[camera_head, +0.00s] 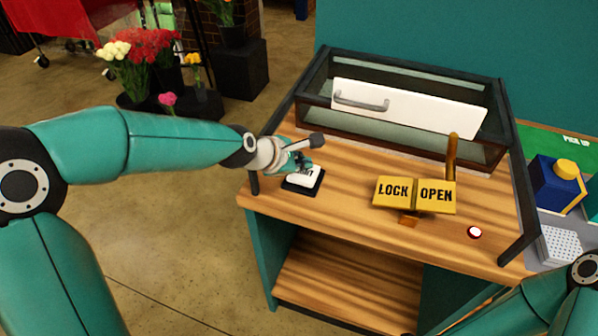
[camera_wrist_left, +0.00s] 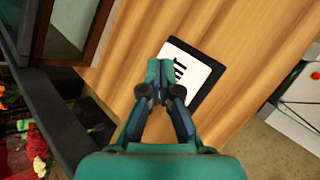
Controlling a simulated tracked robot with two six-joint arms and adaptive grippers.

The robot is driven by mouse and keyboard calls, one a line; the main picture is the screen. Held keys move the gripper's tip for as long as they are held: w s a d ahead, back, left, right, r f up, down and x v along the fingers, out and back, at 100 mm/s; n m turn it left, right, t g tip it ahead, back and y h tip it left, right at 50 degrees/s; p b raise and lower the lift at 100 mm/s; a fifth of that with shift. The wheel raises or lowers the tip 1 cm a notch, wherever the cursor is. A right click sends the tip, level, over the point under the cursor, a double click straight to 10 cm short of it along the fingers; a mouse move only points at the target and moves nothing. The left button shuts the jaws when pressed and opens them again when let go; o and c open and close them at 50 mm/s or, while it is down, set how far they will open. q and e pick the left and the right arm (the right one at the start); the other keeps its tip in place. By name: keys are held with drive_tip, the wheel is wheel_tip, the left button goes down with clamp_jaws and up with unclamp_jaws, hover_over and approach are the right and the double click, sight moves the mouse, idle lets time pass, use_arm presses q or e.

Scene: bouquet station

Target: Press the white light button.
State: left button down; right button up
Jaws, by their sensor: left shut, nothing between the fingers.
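The white light button (camera_head: 303,180) is a white pad with dark lettering in a black base, near the left front corner of the wooden counter. My left gripper (camera_head: 304,163) reaches in from the left. Its shut, empty fingertips are at the button's back edge and hide part of the lettering. In the left wrist view the shut fingers (camera_wrist_left: 160,72) overlap the left part of the white button (camera_wrist_left: 198,77). I cannot tell whether they touch it. My right arm shows at the lower right, but its gripper is out of view.
A glass case (camera_head: 400,105) with a white handled front stands at the back of the counter (camera_head: 345,215). A yellow LOCK/OPEN sign (camera_head: 414,194) with a lever (camera_head: 452,155) and a small round white button (camera_head: 474,232) are to the right. Flowers (camera_head: 140,55) stand on the left.

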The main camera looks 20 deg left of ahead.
sight(302, 174)
use_arm(q)
drive_tip(key=shift+f, duration=0.15)
drive_tip(key=shift+f+b, duration=0.25)
drive_tip(key=shift+b, duration=0.05)
drive_tip(key=shift+f, duration=0.2)
idle(0.6)
drive_tip(key=shift+r, duration=0.15)
drive_tip(key=shift+r+p, duration=0.5)
drive_tip(key=shift+p, duration=0.1)
drive_tip(key=shift+r, duration=0.1)
wheel_tip(302, 174, up, 6)
drive_tip(key=p, duration=0.6)
drive_tip(key=shift+s, duration=0.1)
